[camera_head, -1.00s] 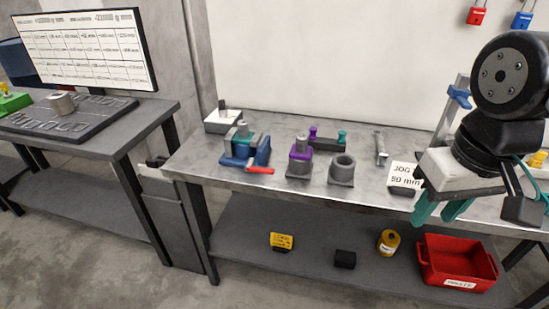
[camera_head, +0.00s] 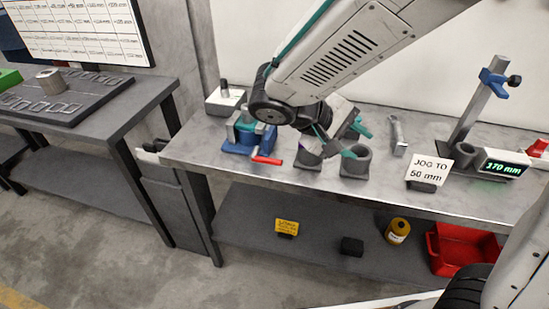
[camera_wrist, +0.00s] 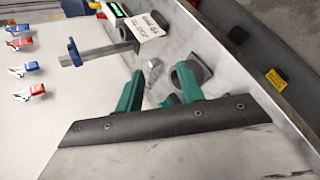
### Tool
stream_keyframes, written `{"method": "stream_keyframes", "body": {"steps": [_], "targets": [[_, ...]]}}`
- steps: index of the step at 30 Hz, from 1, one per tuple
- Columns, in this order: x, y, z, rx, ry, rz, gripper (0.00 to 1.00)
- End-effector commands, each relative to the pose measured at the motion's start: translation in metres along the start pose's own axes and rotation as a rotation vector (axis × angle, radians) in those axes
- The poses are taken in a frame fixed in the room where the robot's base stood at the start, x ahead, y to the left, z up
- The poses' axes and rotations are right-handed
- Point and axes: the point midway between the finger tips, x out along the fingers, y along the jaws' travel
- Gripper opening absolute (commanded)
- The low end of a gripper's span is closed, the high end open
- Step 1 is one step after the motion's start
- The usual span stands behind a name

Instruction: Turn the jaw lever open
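The blue vise (camera_head: 236,141) with a teal block stands near the left end of the workbench in the head view. Its red jaw lever (camera_head: 268,160) points right, out over the front side of the vise. My gripper (camera_head: 356,141) is to the right of the lever, above the bench and near the grey hollow cylinder (camera_head: 356,166). Its teal fingers stand apart and empty in the wrist view (camera_wrist: 168,70). The vise and lever are not in the wrist view.
A purple-topped block (camera_head: 307,160) is partly hidden behind my gripper. A wrench-like tool (camera_head: 397,136), a sign (camera_head: 429,171) and a height gauge (camera_head: 480,105) stand farther right. A white box (camera_head: 222,101) is behind the vise. The lower shelf holds a red bin (camera_head: 455,252).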

Motion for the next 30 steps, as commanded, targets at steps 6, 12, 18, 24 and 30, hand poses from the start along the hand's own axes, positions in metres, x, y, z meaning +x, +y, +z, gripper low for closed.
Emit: {"method": "stream_keyframes", "body": {"steps": [6, 12, 18, 24, 30], "targets": [[-0.036, -0.082, -0.077, -0.099, 0.223, 0.322, 0.38], [-0.064, -0.155, -0.116, -0.143, 0.438, 0.495, 0.38], [-0.076, -0.193, -0.128, -0.163, 0.549, 0.558, 0.38], [-0.067, -0.191, -0.139, -0.163, 0.568, 0.568, 0.38], [-0.043, -0.175, -0.157, -0.164, 0.565, 0.566, 0.38]]}}
